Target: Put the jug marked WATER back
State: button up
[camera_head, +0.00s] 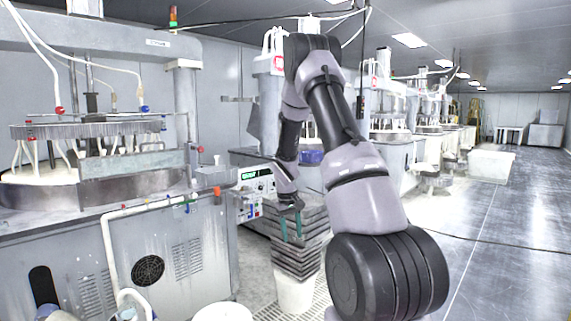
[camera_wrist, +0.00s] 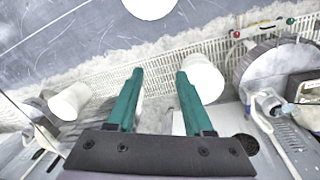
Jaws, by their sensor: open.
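My gripper (camera_head: 291,228) hangs in front of a stack of dark grey trays in the head view. In the wrist view its two green fingers (camera_wrist: 160,76) are apart with nothing between them. I cannot make out a jug with a readable WATER mark in either view. Plain white round containers stand on the floor; the wrist view shows one beyond the right fingertip (camera_wrist: 203,78), one at the left (camera_wrist: 70,101) and one cut off at the top edge (camera_wrist: 150,6). I cannot tell whether any of them is the jug.
The grey tray stack (camera_head: 298,250) rises above a white bucket (camera_head: 295,294). A polishing machine (camera_head: 165,262) with hoses and valves fills the left. Another white container (camera_head: 223,312) is cut off at the bottom. Open floor (camera_head: 500,240) lies to the right.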

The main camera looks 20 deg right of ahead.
jog(key=s+a+r+m+t, duration=0.1)
jog(key=s+a+r, duration=0.15)
jog(key=r, duration=0.45)
jog(key=s+a+r+t+y, duration=0.15)
jog(key=s+r, duration=0.25)
jog(key=r, duration=0.4)
jog(key=s+a+r+m+t, duration=0.1)
jog(key=s+a+r, duration=0.2)
jog(key=r, duration=0.4)
jog(key=s+a+r+m+t+y, duration=0.1)
jog(key=s+a+r, duration=0.3)
jog(key=s, duration=0.5)
jog(key=s+a+r+m+t+y, duration=0.1)
jog(key=s+a+r+t, duration=0.1)
jog(key=s+r, duration=0.5)
jog(key=shift+s+a, duration=0.85)
jog(key=shift+s, duration=0.5)
